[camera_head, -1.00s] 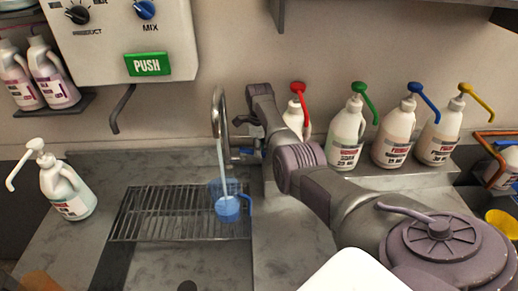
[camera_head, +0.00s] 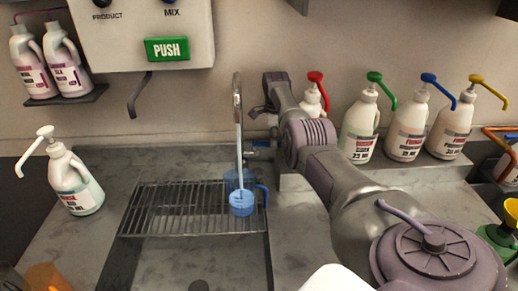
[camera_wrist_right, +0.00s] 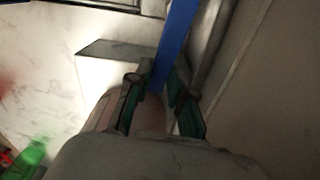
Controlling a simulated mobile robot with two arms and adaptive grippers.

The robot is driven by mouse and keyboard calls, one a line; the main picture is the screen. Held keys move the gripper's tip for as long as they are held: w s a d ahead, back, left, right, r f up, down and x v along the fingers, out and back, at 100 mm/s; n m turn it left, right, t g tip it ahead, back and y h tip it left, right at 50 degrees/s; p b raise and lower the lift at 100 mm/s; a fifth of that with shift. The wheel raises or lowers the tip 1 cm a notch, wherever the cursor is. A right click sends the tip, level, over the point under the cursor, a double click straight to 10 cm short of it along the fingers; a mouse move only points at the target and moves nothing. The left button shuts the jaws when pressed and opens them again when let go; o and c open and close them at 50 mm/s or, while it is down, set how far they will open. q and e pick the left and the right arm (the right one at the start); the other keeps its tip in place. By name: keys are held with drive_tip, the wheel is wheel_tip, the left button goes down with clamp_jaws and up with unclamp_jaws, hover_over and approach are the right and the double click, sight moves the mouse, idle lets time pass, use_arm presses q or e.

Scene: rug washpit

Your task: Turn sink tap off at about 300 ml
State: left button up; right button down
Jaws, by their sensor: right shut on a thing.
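The sink tap (camera_head: 238,105) is a tall metal gooseneck against the back wall. A pale stream runs down from it into a clear blue measuring jug (camera_head: 264,194), which stands upright on the wire rack. Light blue water shows in the jug, but I cannot read any level marks. My right gripper (camera_head: 258,113) reaches in from the right beside the tap. In the right wrist view its green-padded fingers (camera_wrist_right: 160,90) are shut on a blue lever (camera_wrist_right: 178,38), the tap's handle. The gripper and arm partly hide the tap's base. My left gripper is not in view.
The wire rack (camera_head: 150,215) spans the sink basin (camera_head: 215,262). A white pump bottle (camera_head: 75,185) stands left. Several pump bottles line the back ledge at right, close behind my arm. A dispenser (camera_head: 135,45) with a green PUSH button hangs above left.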

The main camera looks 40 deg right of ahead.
drive_tip(key=shift+w+d+r+n, duration=0.1)
drive_tip(key=shift+w+d+n, duration=0.25)
drive_tip(key=shift+n, duration=0.45)
drive_tip(key=c, duration=1.3)
unclamp_jaws()
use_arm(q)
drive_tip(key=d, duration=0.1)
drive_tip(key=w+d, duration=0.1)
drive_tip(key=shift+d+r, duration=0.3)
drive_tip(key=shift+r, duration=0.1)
use_arm(e)
drive_tip(key=shift+o, duration=1.4)
drive_tip(key=shift+a, duration=0.1)
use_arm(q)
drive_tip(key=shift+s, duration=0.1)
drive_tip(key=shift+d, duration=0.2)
use_arm(e)
wheel_tip(320, 180, up, 12)
